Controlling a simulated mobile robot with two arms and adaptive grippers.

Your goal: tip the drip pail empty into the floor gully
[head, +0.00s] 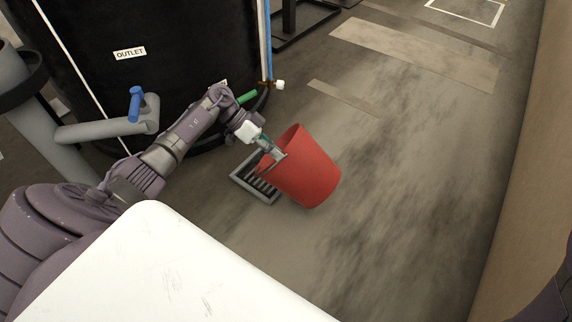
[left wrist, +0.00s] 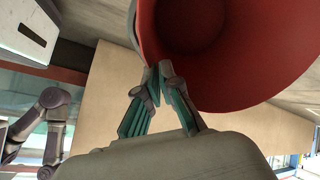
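The red drip pail (head: 308,172) is tilted in the head view, its mouth facing up-left and its base down-right. My left gripper (head: 277,153) is shut on the pail's rim. In the left wrist view the fingertips (left wrist: 164,70) meet at the rim of the pail (left wrist: 240,85), and its red inside shows with a dark bottom. I see no water in it, but the bottom is too dark to be sure. The floor gully (head: 238,180), a grey frame with a barred grate, lies just left of and below the pail's mouth, partly hidden by it. My right gripper is not in view.
A black tank (head: 150,75) marked OUTLET stands behind my left arm, with a grey pipe and blue-handled valve (head: 135,104). A green hose end (head: 247,97) and small tap (head: 278,85) are near the gully. Floor to the right (head: 420,170) is clear up to a tan wall (head: 525,150).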

